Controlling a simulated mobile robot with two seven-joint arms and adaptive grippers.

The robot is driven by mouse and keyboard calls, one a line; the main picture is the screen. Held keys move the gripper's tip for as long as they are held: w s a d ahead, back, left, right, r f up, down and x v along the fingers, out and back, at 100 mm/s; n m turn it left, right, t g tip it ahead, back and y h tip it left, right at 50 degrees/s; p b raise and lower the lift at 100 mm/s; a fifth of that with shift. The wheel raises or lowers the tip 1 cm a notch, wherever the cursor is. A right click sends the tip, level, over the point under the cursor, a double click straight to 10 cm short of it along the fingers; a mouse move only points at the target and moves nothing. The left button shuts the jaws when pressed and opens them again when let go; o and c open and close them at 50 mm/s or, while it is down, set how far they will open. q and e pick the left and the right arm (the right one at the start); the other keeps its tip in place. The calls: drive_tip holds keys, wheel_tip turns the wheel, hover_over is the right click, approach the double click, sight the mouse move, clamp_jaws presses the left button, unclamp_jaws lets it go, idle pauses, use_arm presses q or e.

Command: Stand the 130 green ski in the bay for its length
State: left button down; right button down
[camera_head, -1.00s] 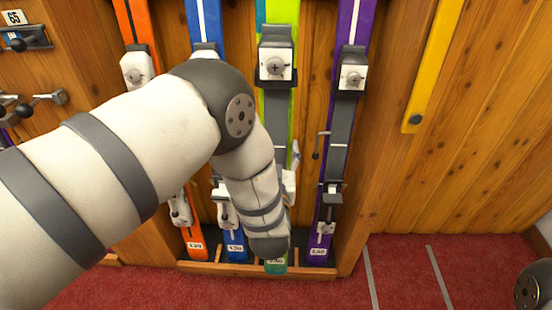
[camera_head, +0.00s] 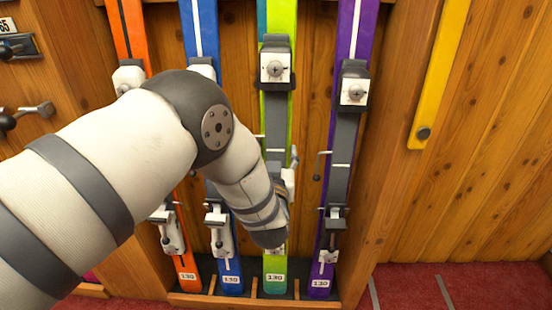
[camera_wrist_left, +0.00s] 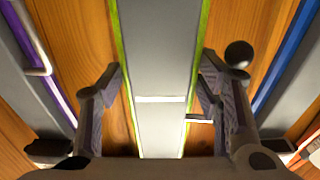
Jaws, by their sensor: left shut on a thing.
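The green ski (camera_head: 275,110), with a grey middle strip, stands in the wooden bay between the blue and purple skis. Its 130 label (camera_head: 275,278) shows at its foot, between two low dividers behind the front ledge. I cannot tell whether the foot rests on the bay floor. My left arm covers part of the ski and hides its gripper in the head view. In the left wrist view my left gripper (camera_wrist_left: 158,78) has one finger at each edge of the ski and is shut on it. My right gripper is out of view.
An orange ski (camera_head: 128,30), a blue ski (camera_head: 205,30) and a purple ski (camera_head: 352,40), all labelled 130, stand in the same bay (camera_head: 230,300). Their bindings stick out close by. A yellow bar (camera_head: 440,75) is on the right panel. Red carpet (camera_head: 405,285) lies right of the bay.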

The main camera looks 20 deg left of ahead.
use_arm(q)
drive_tip(key=shift+w+a+f+b, duration=0.1)
drive_tip(key=shift+w+f+b, duration=0.2)
drive_tip(key=shift+f+b, duration=0.4)
drive_tip(key=shift+w+a+f+b, duration=0.1)
drive_tip(key=shift+w+f+b, duration=0.15)
drive_tip(key=shift+f+b, duration=0.75)
drive_tip(key=shift+f, duration=0.45)
drive_tip(key=shift+c, duration=2.2)
unclamp_jaws()
drive_tip(key=shift+d, duration=0.1)
drive_tip(key=shift+o, duration=0.6)
drive_tip(key=shift+s+f, duration=0.1)
drive_tip(key=shift+f, duration=0.2)
drive_tip(key=shift+r, duration=0.15)
